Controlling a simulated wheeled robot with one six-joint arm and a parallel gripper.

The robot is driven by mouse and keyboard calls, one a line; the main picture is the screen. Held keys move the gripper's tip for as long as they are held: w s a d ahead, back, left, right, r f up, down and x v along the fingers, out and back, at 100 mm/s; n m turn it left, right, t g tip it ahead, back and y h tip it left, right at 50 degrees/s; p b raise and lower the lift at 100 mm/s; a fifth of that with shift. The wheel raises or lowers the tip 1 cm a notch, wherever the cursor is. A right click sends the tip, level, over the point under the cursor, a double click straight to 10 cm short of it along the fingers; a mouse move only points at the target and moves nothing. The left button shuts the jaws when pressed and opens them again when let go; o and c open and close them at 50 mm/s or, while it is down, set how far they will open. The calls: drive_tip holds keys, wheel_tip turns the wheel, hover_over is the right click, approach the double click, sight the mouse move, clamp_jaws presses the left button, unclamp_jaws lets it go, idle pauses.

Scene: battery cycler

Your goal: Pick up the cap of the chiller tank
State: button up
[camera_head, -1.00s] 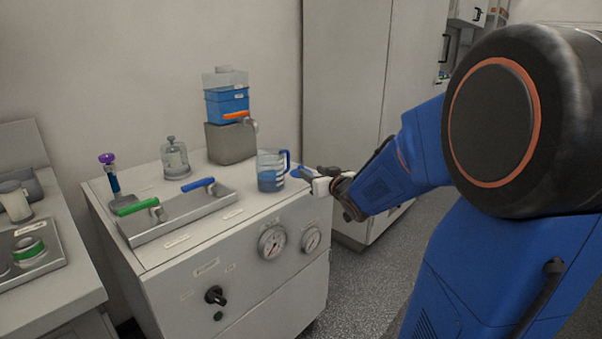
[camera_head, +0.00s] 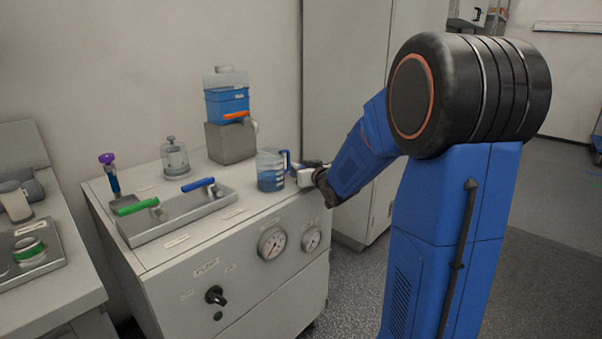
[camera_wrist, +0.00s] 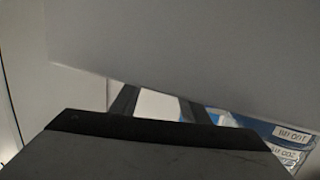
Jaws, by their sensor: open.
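The chiller tank (camera_head: 227,103) holds blue liquid and stands on a grey block at the back of the cabinet top. A small pale cap-like piece (camera_head: 224,69) sits on its translucent top. My gripper (camera_head: 304,168) is at the cabinet's right edge, just right of the blue jug, lower than the tank top and apart from it. In the wrist view the dark fingers of my gripper (camera_wrist: 158,104) stand apart, with no held object visible. A grey surface and a dark body fill much of that view, and I cannot make out the cap there.
A measuring jug (camera_head: 271,172) with blue liquid stands close to my gripper. A metal tray (camera_head: 185,217) with green and blue handles is at the front left. A tall cabinet (camera_head: 345,75) is at the right.

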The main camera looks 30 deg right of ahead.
drive_tip(key=shift+w+d+f, duration=0.1)
drive_tip(key=shift+w+f, duration=0.1)
drive_tip(key=shift+w, duration=0.75)
drive_tip(key=shift+w+d+f, duration=0.1)
drive_tip(key=shift+w+f, duration=0.05)
drive_tip(key=shift+w, duration=0.8)
clamp_jaws()
